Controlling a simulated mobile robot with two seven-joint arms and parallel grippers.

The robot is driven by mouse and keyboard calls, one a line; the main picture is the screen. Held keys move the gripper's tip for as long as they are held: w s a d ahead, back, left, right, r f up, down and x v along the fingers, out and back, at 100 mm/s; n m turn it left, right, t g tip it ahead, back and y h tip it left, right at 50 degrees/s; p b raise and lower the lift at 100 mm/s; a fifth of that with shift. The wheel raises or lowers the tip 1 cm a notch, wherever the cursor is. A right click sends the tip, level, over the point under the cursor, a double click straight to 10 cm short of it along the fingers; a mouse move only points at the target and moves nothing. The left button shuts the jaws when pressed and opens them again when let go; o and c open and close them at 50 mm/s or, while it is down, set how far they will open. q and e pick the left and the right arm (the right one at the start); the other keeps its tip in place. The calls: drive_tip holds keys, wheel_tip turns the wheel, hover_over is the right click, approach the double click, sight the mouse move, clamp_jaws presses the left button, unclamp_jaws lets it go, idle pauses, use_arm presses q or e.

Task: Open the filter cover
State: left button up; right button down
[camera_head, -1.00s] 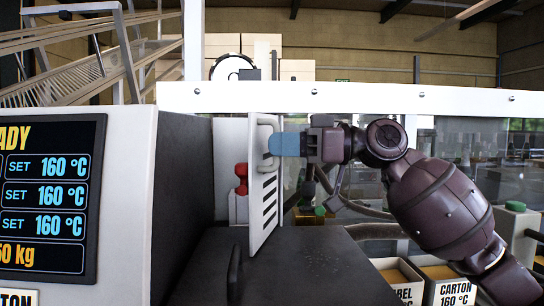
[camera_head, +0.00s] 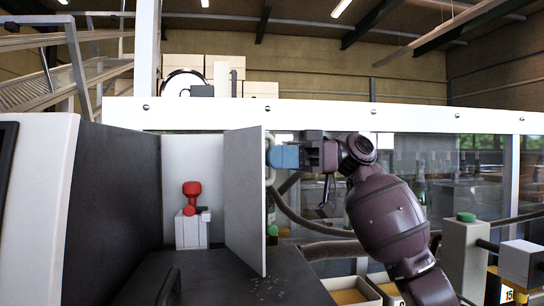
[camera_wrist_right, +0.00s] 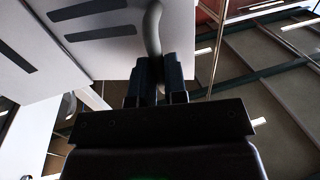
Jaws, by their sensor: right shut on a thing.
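The filter cover (camera_head: 245,200) is a pale upright panel that stands swung out from the housing in the head view. Its slotted face fills the upper left of the right wrist view (camera_wrist_right: 90,30). My right gripper (camera_head: 272,157) is shut on the cover's curved grey handle (camera_wrist_right: 153,30), at the panel's right side. In the wrist view the handle runs down between the two dark fingers (camera_wrist_right: 158,80). Left of the panel the recess is exposed, with a red knob-like part (camera_head: 191,190) on a white block (camera_head: 192,230). My left gripper is not in view.
A dark flat top (camera_head: 235,280) lies below the panel, with small pale specks on it. A white beam (camera_head: 320,115) crosses above. Cartons (camera_head: 350,290) and a post with a green cap (camera_head: 466,217) stand at the lower right.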

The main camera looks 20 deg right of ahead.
drive_tip(key=shift+w+d+r, duration=0.2)
drive_tip(key=shift+w, duration=0.1)
drive_tip(key=c, duration=1.5)
unclamp_jaws()
drive_tip(key=shift+a, duration=0.1)
drive_tip(key=o, duration=0.3)
drive_tip(key=shift+w+a+f, duration=0.15)
drive_tip(key=shift+w+a, duration=0.15)
drive_tip(key=shift+a, duration=0.15)
drive_tip(key=shift+d, duration=0.2)
drive_tip(key=shift+d, duration=0.1)
drive_tip(key=d, duration=1)
drive_tip(key=shift+w+d, duration=0.3)
drive_tip(key=shift+w, duration=0.1)
